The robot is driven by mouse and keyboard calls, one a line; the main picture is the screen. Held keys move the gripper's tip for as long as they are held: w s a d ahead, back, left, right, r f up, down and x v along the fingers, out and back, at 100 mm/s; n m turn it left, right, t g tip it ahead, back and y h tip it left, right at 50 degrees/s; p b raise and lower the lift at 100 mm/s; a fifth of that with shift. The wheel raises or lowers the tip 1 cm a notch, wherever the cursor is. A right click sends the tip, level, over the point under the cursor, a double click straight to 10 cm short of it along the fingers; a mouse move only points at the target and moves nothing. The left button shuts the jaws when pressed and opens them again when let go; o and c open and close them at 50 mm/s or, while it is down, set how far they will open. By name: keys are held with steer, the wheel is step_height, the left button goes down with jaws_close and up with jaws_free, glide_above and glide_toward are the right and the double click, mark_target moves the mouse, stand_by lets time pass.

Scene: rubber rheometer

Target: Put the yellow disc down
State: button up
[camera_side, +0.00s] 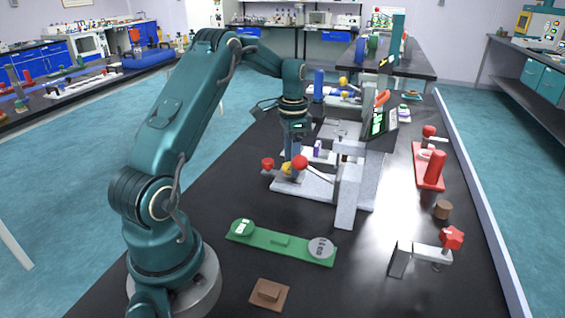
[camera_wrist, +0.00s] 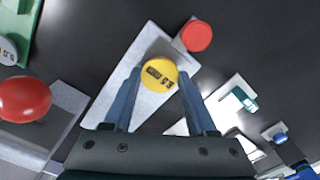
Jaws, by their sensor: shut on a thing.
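The yellow disc (camera_wrist: 159,75) has dark lettering on its face and sits between the tips of my two blue-grey fingers in the wrist view. My gripper (camera_wrist: 158,84) is shut on it. In the side view my gripper (camera_side: 289,165) points down over the near end of a light grey base plate, with the yellow disc (camera_side: 287,169) low at its tips. The grey plate (camera_wrist: 147,40) shows under and around the disc in the wrist view. I cannot tell whether the disc touches the plate.
A red knob (camera_wrist: 196,36) is close beside the disc. A green holder (camera_side: 278,241) with two round pieces lies nearer, and a brown block (camera_side: 269,293) lies in front.

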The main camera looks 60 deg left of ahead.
steer(key=shift+f, duration=0.15)
steer(key=o, duration=1.3)
steer(key=d+r+t, duration=0.1)
steer(key=d+r, duration=0.2)
steer(key=r, duration=0.5)
steer(key=d+r, duration=0.3)
steer(key=r, duration=0.5)
steer(key=s+d+f+t, duration=0.1)
steer(key=s+d, duration=0.4)
steer(key=s+d+f+n+t, duration=0.1)
steer(key=s+d+t, duration=0.1)
steer(key=s+d, duration=0.3)
steer(key=s+d+f+n+t, duration=0.1)
steer(key=s+d, duration=0.4)
steer(key=d, duration=0.1)
steer(key=shift+s+d+f+t, duration=0.2)
steer(key=shift+f+t, duration=0.1)
steer(key=shift+f, duration=0.1)
